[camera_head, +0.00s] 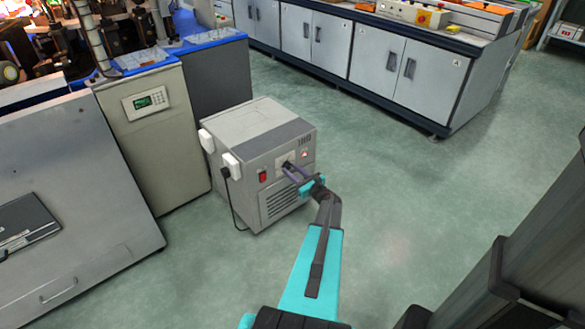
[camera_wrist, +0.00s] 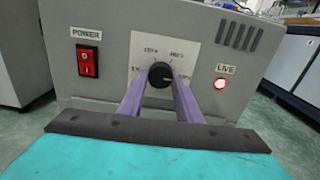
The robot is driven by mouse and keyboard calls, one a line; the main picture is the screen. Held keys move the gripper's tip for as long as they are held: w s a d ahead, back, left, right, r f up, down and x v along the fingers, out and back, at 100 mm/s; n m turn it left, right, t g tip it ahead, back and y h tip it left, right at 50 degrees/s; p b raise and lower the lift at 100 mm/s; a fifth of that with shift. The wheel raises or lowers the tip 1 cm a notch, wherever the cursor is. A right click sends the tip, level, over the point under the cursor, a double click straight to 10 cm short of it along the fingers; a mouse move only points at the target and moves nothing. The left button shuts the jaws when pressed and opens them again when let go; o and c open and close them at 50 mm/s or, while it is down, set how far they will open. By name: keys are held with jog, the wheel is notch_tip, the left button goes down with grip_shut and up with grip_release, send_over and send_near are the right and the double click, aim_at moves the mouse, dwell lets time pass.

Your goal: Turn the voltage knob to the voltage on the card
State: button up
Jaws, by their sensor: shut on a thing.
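The voltage knob (camera_wrist: 160,74) is a black round dial on a white plate (camera_wrist: 190,42) on the front of a grey power box (camera_head: 258,150). The plate has voltage marks around the knob, too small to read surely. A light line on the knob points roughly to the right in the wrist view. My gripper (camera_wrist: 161,85) is shut on the knob, one purple finger on each side. In the head view my gripper (camera_head: 291,168) reaches the box front from the lower right. I cannot make out a card with a voltage in either view.
Left of the knob is a red POWER switch (camera_wrist: 88,62); right of it a LIVE lamp (camera_wrist: 220,84) glows red. White plugs (camera_head: 232,165) sit on the box's left side. A beige cabinet (camera_head: 155,140) stands left. The green floor (camera_head: 400,200) to the right is clear.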

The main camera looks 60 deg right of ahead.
jog(key=shift+m, duration=0.3)
jog(key=o, duration=1)
jog(key=p+v, duration=0.1)
jog(key=v, duration=1.3)
jog(key=shift+p, duration=0.35)
